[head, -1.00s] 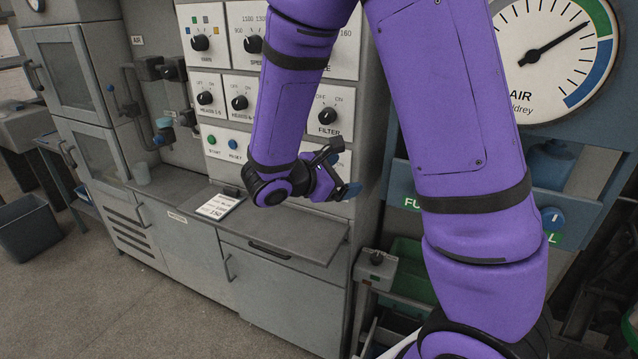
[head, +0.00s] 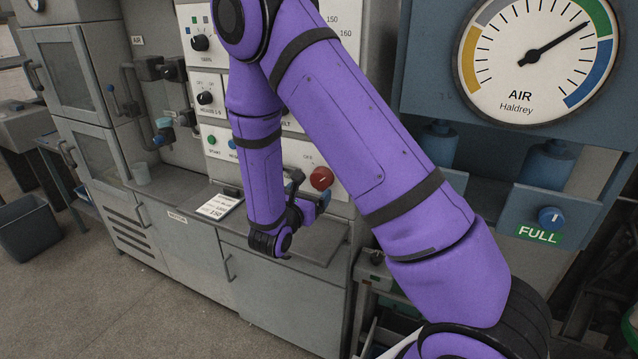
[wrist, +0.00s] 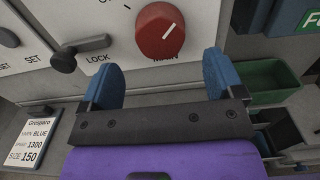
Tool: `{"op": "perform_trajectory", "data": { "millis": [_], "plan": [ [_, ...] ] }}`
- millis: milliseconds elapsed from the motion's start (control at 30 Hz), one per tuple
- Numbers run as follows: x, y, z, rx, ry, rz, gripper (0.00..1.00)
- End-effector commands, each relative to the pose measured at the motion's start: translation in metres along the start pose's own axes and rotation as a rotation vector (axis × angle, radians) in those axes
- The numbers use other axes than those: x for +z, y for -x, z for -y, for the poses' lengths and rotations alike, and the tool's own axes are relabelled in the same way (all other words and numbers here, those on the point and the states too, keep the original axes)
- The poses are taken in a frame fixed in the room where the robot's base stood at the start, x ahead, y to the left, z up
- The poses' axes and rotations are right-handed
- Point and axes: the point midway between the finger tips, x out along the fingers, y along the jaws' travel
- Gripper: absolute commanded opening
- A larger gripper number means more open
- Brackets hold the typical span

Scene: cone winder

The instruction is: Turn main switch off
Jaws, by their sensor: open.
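The main switch is a red round knob (head: 321,178) on the lower right of the pale control panel. In the wrist view the red knob (wrist: 160,32) shows large, with a white pointer line slanting to the upper right and the label MAIN partly hidden below it. My gripper (wrist: 161,80) is open, with its two blue fingertips apart and nothing between them. It is just below the red knob and apart from it in the picture.
A black lever (wrist: 68,57) by the word LOCK is left of the red knob. The worktop (head: 180,185) below holds a printed card (head: 218,207). A blue unit with an air gauge (head: 537,55) stands to the right. A green bin (wrist: 268,80) is low on the right.

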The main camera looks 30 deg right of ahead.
Motion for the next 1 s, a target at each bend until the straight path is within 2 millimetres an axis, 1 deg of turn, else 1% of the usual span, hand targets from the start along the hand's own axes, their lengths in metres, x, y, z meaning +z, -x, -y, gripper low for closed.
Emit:
{"op": "perform_trajectory", "data": {
  "millis": [33, 100, 200, 300, 500, 767, 800, 867, 900, 967, 1000],
  "plan": [
    [0.000, -0.010, 0.001, -0.003, -0.001, 0.000, 0.87],
    [0.000, -0.022, 0.001, -0.004, -0.001, -0.001, 0.87],
    [0.000, -0.037, 0.001, -0.004, -0.001, 0.000, 0.87],
    [0.000, -0.047, 0.000, -0.003, -0.002, 0.000, 0.87],
    [0.000, -0.057, 0.000, 0.000, -0.001, -0.001, 0.87],
    [0.000, -0.058, 0.000, 0.000, -0.001, -0.001, 0.87],
    [0.000, -0.058, 0.000, 0.000, -0.001, -0.001, 0.78],
    [0.000, -0.058, 0.000, 0.000, -0.001, -0.001, 0.64],
    [0.000, -0.058, 0.000, 0.000, -0.001, -0.001, 0.55],
    [0.000, -0.058, 0.000, 0.000, -0.001, -0.001, 0.41],
    [0.000, -0.058, 0.000, 0.000, -0.001, -0.001, 0.39]
  ]
}}
